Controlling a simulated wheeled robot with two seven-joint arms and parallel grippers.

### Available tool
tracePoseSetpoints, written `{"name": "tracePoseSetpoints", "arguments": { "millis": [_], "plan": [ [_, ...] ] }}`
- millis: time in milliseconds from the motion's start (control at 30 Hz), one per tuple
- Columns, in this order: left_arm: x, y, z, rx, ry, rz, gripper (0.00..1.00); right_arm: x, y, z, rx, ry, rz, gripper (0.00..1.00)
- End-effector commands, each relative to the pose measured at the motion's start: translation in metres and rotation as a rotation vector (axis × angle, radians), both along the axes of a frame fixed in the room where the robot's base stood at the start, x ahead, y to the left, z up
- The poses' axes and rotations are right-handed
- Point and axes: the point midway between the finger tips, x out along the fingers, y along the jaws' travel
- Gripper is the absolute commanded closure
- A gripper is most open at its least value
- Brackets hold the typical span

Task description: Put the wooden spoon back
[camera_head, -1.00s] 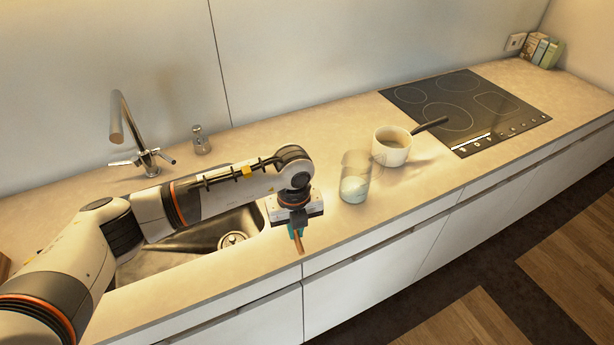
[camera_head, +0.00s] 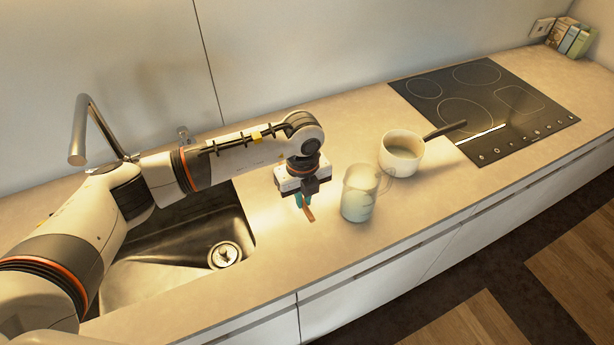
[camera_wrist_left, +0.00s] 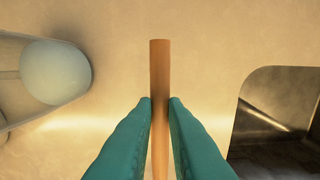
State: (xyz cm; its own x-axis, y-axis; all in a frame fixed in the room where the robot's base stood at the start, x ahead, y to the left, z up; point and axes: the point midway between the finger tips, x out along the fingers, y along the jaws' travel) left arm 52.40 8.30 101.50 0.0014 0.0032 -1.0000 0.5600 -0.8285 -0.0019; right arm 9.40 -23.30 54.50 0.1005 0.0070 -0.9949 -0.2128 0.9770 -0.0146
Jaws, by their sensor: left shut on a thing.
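The wooden spoon (camera_wrist_left: 159,68) shows in the left wrist view as a straight orange-brown handle between the teal fingers. My left gripper (camera_wrist_left: 160,110) is shut on it. In the head view the left gripper (camera_head: 304,200) points down over the counter, between the sink and the glass jug, and a short piece of the spoon (camera_head: 309,214) sticks out below the fingers. The spoon's other end is hidden. A clear jug (camera_head: 357,193) with pale contents stands just right of the gripper; it also shows at the left of the left wrist view (camera_wrist_left: 55,72). My right gripper is not in view.
A white pot (camera_head: 400,158) with a dark handle stands behind the jug, near the black cooktop (camera_head: 480,108). The sink (camera_head: 180,245) and tap (camera_head: 82,130) lie to the left. Books (camera_head: 572,38) stand in the far corner. The front counter strip is clear.

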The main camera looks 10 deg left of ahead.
Motion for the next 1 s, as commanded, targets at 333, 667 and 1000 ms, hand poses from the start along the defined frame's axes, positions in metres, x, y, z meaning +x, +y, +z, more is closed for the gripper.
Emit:
{"name": "tracePoseSetpoints", "arguments": {
  "millis": [333,667,1000],
  "plan": [
    [-0.001,0.000,-0.019,-0.001,0.001,-0.001,1.00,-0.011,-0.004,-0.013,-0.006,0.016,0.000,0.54],
    [0.000,0.000,-0.056,-0.001,0.001,-0.001,1.00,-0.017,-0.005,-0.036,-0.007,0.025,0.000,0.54],
    [0.000,0.000,-0.069,0.000,0.000,-0.001,1.00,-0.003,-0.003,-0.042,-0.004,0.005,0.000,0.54]
  ]
}}
